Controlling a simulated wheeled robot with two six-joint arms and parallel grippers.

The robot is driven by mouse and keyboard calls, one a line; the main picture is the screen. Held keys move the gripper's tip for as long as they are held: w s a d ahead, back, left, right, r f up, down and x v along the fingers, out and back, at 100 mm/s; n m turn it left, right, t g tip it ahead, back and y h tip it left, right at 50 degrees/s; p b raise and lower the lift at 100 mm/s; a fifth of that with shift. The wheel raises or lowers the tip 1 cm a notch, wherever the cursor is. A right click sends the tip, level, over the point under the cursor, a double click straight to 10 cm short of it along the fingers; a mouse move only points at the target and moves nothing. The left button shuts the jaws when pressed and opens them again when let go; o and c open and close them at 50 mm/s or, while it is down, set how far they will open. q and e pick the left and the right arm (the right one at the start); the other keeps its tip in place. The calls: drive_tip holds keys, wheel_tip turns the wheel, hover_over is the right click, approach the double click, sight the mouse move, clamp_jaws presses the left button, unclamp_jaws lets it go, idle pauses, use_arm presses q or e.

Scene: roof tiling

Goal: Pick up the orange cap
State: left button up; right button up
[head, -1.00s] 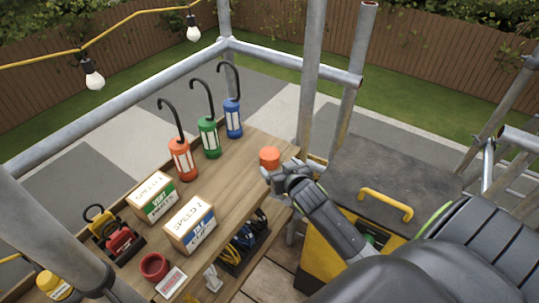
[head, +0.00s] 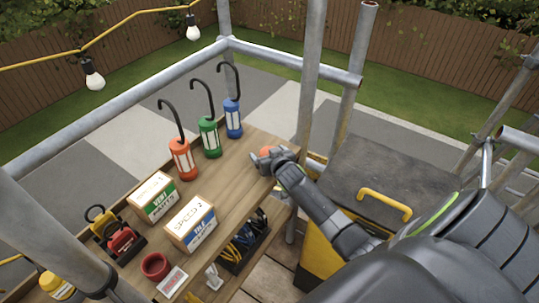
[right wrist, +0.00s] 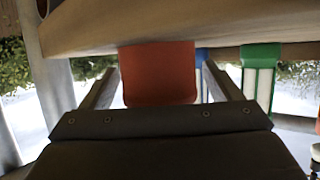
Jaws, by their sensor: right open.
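The orange cap (head: 266,150) stands on the wooden shelf at its far right end, mostly hidden behind my right gripper in the head view. My right gripper (head: 268,161) is at the cap. In the right wrist view, which appears upside down, the cap (right wrist: 159,78) lies between the two fingers of the open gripper (right wrist: 160,82). A gap shows between each finger and the cap's sides. My left gripper is not in view.
Orange, green and blue lanterns (head: 209,136) with tall hooks stand along the shelf's back. Two cardboard boxes (head: 190,224) and a red ring-shaped piece (head: 155,266) are nearer. Scaffold poles (head: 310,75) rise just behind the cap. A dark-topped yellow cabinet (head: 385,165) is to the right.

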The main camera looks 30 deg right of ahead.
drive_tip(key=shift+w+d+f, duration=0.1)
drive_tip(key=shift+w+f, duration=0.05)
drive_tip(key=shift+w, duration=0.15)
drive_tip(key=shift+c, duration=0.4)
drive_tip(key=c, duration=0.9)
